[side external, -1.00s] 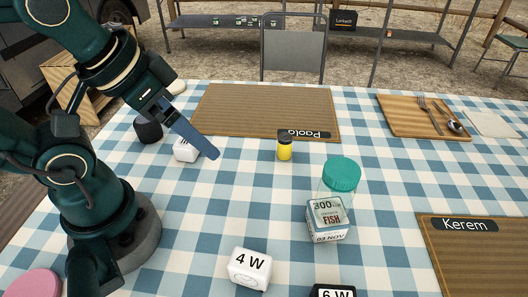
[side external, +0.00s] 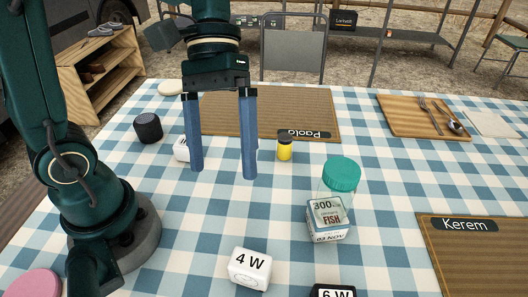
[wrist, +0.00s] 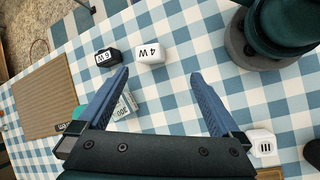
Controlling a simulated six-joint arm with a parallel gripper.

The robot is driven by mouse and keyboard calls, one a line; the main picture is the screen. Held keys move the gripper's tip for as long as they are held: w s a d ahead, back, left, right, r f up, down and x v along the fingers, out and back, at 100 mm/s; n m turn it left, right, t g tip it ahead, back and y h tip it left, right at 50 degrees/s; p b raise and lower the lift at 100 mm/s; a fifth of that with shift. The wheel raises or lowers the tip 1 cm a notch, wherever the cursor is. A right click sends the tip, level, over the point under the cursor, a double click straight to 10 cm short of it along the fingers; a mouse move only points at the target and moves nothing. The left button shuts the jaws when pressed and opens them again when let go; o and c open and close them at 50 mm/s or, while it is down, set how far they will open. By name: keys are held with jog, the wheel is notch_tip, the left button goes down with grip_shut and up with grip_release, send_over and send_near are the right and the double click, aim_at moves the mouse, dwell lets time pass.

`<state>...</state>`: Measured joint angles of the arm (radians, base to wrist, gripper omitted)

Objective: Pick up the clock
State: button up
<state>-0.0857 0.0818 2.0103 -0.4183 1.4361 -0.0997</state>
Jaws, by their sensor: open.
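I cannot make out a clear clock face in either view. My gripper (side external: 222,172) is open and empty, fingers pointing down above the checked cloth; it also shows in the wrist view (wrist: 160,73). A white cube with dark bars (side external: 181,149) stands at its left, partly hidden by a finger; it also shows in the wrist view (wrist: 263,143). A dark rounded cylinder (side external: 148,127) stands further left. I cannot tell whether any of these is the clock.
A white "4 W" box (side external: 250,268) and a dark-topped "6 W" box (side external: 333,291) are near the front. A cutlery board (side external: 400,118) is far right.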

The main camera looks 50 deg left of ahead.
jog(key=w+d+f+n+g+h, duration=0.2)
jog(key=w+f+n+g+h, duration=0.2)
jog(key=f+g+h, duration=0.15)
jog(key=n+h, duration=0.3)
jog(key=h, duration=0.1)
send_near(251, 277)
jog(key=shift+w+a+g, duration=0.25)
jog(key=shift+w+g, duration=0.2)
jog(key=shift+w, duration=0.35)
jog(key=shift+s+f, duration=0.25)
jog(key=shift+f, duration=0.05)
jog(key=shift+s+d+f, duration=0.1)
jog(key=shift+s+d, duration=0.2)
jog(key=x, duration=1.1)
jog(key=shift+s+d, duration=0.1)
jog(key=c, duration=1.2)
